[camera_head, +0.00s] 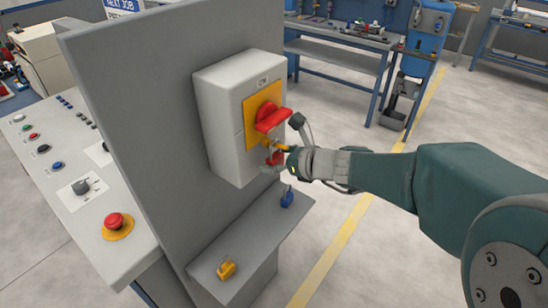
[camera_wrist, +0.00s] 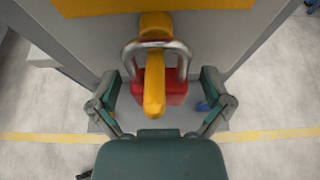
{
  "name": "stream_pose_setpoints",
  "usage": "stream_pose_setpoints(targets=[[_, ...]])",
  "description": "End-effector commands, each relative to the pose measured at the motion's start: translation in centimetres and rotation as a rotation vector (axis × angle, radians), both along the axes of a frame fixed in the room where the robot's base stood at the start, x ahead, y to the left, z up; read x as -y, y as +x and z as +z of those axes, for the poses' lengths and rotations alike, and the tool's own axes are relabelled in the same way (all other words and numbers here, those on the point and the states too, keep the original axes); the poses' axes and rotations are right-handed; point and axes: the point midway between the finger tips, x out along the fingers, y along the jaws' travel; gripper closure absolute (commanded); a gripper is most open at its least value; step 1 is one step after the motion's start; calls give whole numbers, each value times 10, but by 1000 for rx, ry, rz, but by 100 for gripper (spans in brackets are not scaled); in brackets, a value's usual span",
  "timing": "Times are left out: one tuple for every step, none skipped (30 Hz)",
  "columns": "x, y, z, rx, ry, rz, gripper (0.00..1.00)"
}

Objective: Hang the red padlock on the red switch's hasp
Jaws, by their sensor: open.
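The red switch (camera_head: 270,117) sits on a yellow plate on a grey box. Its yellow hasp (camera_wrist: 154,92) points toward the camera in the wrist view. The red padlock (camera_wrist: 177,88) is behind and below the hasp, its silver shackle (camera_wrist: 184,58) arching over it, so it appears to hang there. In the head view the padlock (camera_head: 275,158) shows small below the switch handle, partly hidden. My gripper (camera_wrist: 158,100) is open, one finger on each side of the padlock, with visible gaps. It also shows in the head view (camera_head: 284,153).
A shelf (camera_head: 245,245) under the box holds a blue padlock (camera_head: 287,197) and a yellow padlock (camera_head: 226,269). A grey upright panel (camera_head: 150,100) backs the box. A console with a red emergency button (camera_head: 115,222) stands at left. The floor at right is clear.

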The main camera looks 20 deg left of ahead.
Motion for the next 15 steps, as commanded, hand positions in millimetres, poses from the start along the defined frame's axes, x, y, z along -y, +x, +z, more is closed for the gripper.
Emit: stream_pose_setpoints(targets=[[0,0,0,0,0,0,0],[0,0,0,0,0,0,0],[0,0,0,0,0,0,0],[0,0,0,0,0,0,0],[0,0,0,0,-1,0,0],[0,0,0,0,-1,0,0],[1,0,0,0,0,0,0],[3,-1,1,0,0,-1,0],[5,-2,2,1,0,-1,0],[8,-2,4,2,0,-1,0],[12,-4,6,1,0,-3,0],[18,-6,8,2,1,-4,0],[23,-8,10,3,0,-3,0],[28,-10,13,2,0,-5,0],[36,-13,16,3,1,-4,0]])
